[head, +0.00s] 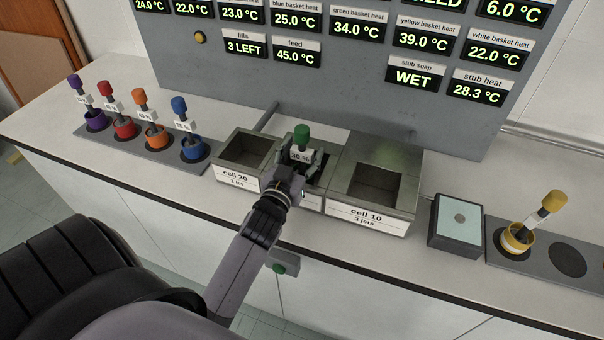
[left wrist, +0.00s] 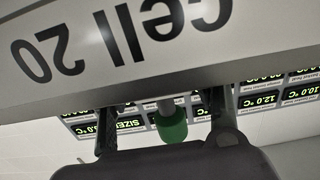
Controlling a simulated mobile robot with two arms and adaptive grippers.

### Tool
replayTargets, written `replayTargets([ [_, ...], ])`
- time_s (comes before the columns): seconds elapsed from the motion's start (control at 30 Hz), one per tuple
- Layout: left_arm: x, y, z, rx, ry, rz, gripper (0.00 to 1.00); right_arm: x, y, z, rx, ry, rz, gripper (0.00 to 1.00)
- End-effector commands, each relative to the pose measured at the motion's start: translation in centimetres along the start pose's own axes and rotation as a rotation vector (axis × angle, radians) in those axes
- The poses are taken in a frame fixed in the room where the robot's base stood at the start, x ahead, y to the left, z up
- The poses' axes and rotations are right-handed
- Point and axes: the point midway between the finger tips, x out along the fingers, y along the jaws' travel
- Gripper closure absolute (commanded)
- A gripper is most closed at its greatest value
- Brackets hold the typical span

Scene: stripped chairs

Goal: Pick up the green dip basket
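The green dip basket (head: 302,136) stands upright at the middle cell, between cell 30 and cell 10. Its green knob and a white tag show in the head view; its lower part is hidden by my gripper and the cell. My left gripper (head: 301,164) is at the middle cell, with its fingers apart on either side of the basket's stem and tag. In the left wrist view the green knob (left wrist: 170,126) shows between the two spread fingers, with gaps on both sides. The upside-down label "cell 20" (left wrist: 130,38) fills the top there. My right gripper is not in view.
Cell 30 (head: 237,178) stands close on the left, cell 10 (head: 366,214) on the right. Purple, red, orange and blue baskets (head: 186,146) stand in a rack at left. A pale-topped box (head: 456,224) and a yellow basket (head: 517,240) are at right. The display panel (head: 300,85) rises behind.

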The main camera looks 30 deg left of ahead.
Motion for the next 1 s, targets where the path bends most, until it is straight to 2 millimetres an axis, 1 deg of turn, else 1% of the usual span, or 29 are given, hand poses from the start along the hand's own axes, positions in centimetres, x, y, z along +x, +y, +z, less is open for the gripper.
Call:
replayTargets([
  [0.03, -0.01, 0.01, 0.00, 0.000, 0.000, 0.000, 0.50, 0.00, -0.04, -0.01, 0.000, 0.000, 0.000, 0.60],
  [0.07, -0.02, 0.01, 0.00, 0.000, 0.000, 0.000, 0.52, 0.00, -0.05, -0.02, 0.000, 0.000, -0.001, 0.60],
  [0.77, -0.02, 0.02, -0.03, 0.000, 0.001, 0.000, 0.99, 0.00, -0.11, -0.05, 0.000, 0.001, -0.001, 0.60],
  [1.0, -0.02, 0.02, -0.05, 0.000, 0.001, 0.000, 1.00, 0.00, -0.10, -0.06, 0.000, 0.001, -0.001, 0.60],
])
